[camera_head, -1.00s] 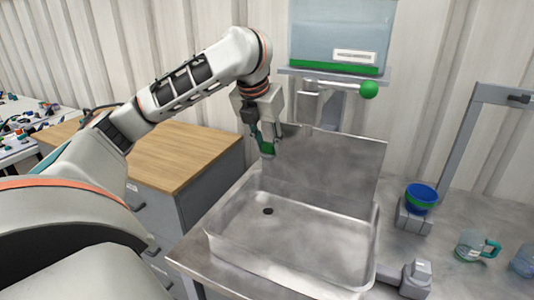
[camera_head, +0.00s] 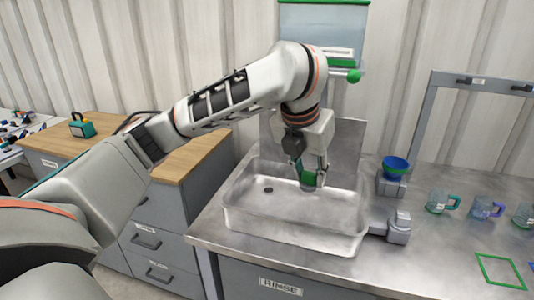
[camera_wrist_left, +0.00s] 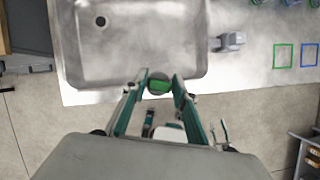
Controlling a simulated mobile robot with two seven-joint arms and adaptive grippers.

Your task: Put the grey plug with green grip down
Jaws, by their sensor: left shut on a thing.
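My left gripper (camera_head: 311,172) is shut on the grey plug with green grip (camera_head: 308,180) and holds it above the right part of the metal sink basin (camera_head: 240,212). In the left wrist view the plug's green grip (camera_wrist_left: 159,86) sits between the two fingertips (camera_wrist_left: 160,80), near the basin's front rim. The plug's underside is hidden. The basin's round drain hole (camera_head: 268,190) is open, towards the left; it also shows in the left wrist view (camera_wrist_left: 101,22). My right gripper is not in view.
Several glass mugs (camera_head: 441,201) stand further right. A green outline (camera_head: 500,270) marks the counter. A tank with a green-knobbed lever (camera_head: 353,76) hangs behind the sink. A wooden-topped cabinet (camera_head: 100,133) stands left.

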